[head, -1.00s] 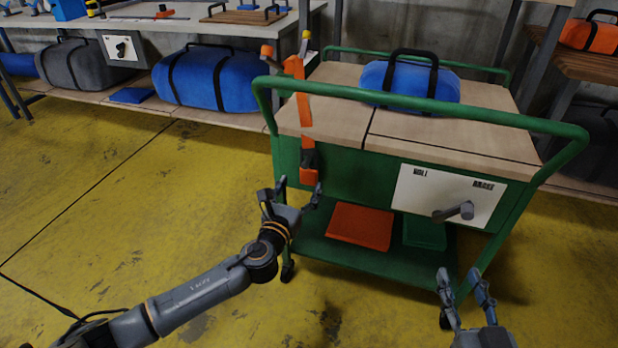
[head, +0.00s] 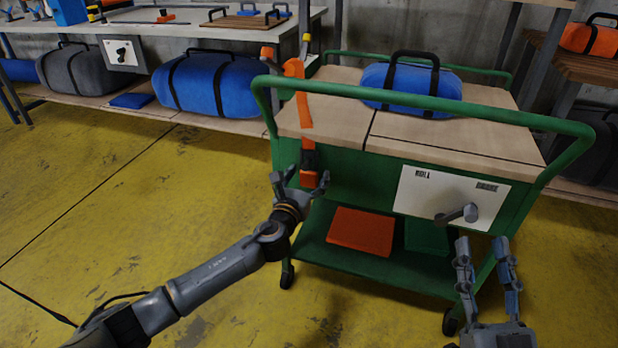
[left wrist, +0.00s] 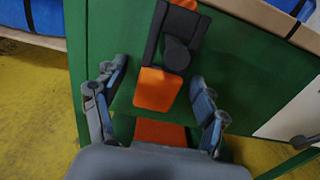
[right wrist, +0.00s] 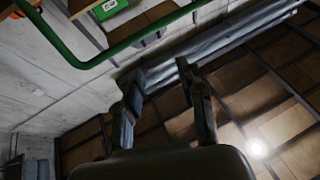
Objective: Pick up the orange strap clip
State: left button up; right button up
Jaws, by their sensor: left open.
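An orange strap (head: 303,110) hangs down the left front of the green cart, with a dark clip (head: 309,160) near its lower end. In the left wrist view the dark clip (left wrist: 174,42) sits just ahead of the fingertips, and the strap's orange end (left wrist: 158,88) shows between the fingers. My left gripper (head: 300,179) is open, with one finger on each side of the strap's lower end; it also shows in the left wrist view (left wrist: 158,72). I cannot tell whether it touches. My right gripper (head: 482,240) is open and empty in front of the cart's right side.
The green cart (head: 340,165) has a rail, a white panel (head: 450,200) with a grey handle (head: 458,214), and a lower shelf with an orange item (head: 360,232). A blue bag (head: 410,88) lies on top. Yellow floor (head: 90,200) is clear to the left.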

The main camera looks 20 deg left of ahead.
pick_arm(q)
jog(key=shift+c, duration=0.4)
jog(key=c, duration=1.2)
jog(key=shift+c, duration=0.2)
jog(key=shift+r, duration=0.1)
